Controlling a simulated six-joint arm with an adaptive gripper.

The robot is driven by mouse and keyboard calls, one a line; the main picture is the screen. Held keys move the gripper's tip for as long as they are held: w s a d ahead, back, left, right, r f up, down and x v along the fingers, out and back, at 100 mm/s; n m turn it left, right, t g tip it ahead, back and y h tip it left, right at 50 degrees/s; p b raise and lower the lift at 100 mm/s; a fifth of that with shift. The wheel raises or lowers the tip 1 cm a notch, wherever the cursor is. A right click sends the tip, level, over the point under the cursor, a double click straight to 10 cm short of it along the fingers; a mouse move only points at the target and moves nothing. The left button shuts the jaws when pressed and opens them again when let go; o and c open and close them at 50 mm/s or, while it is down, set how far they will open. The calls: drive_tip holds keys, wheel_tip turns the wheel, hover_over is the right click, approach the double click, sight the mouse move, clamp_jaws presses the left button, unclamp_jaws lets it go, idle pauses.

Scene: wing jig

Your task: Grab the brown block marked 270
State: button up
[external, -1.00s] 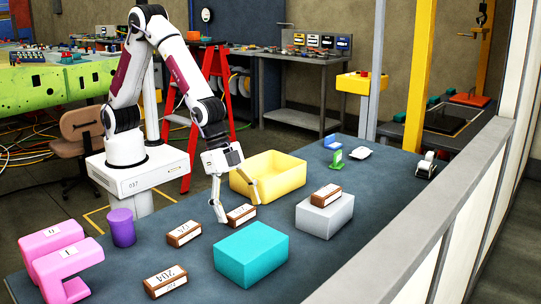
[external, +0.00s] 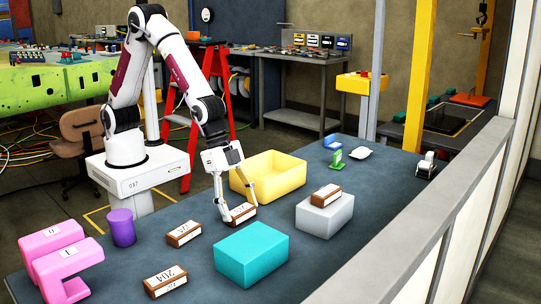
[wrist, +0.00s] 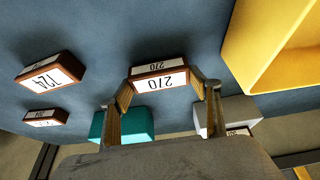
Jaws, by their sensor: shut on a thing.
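The brown block marked 270 (wrist: 160,81) has white labels on its faces. In the wrist view it sits between the two fingertips of my gripper (wrist: 160,90), which is shut on it. In the external view the same block (external: 241,213) stands on the table under my gripper (external: 238,209), just in front of the yellow bin. I cannot see any gap between the block and the table. The fingers hide its ends.
The yellow bin (external: 270,178) stands close behind the block. A teal block (external: 252,254) is in front and a grey block (external: 324,217) to the right, with another brown block (external: 326,196) on it. More brown blocks (external: 184,234) lie to the left, near pink blocks (external: 62,262) and a purple cylinder (external: 122,228).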

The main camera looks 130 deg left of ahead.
sight(239, 209)
wheel_tip(239, 209, up, 10)
drive_tip(key=shift+f, duration=0.15)
idle(0.4)
